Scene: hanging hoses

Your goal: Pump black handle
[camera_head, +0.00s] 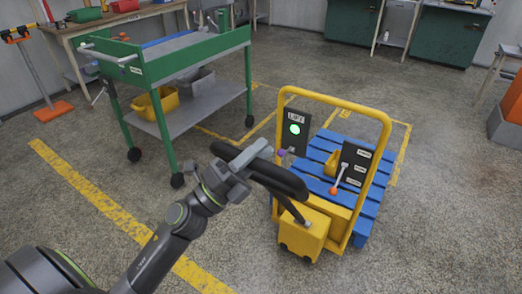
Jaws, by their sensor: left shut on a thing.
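A yellow lift cart (387,150) with a tall tubular frame stands right of centre. Its black handle (282,181) is a thick dark bar at the cart's near left, joined by a dark rod to a yellow box (303,233) low at the front. My left gripper (249,158) reaches in from the lower left and is shut on the handle's upper left part. The fingers partly hide that end. The handle stands clear of the floor. My right gripper is not in view.
A blue slatted pallet (366,217) sits at the cart. A panel with a green light (294,129) and a lever with an orange knob (333,191) are on the cart. A green wheeled workbench (187,53) stands at the upper left.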

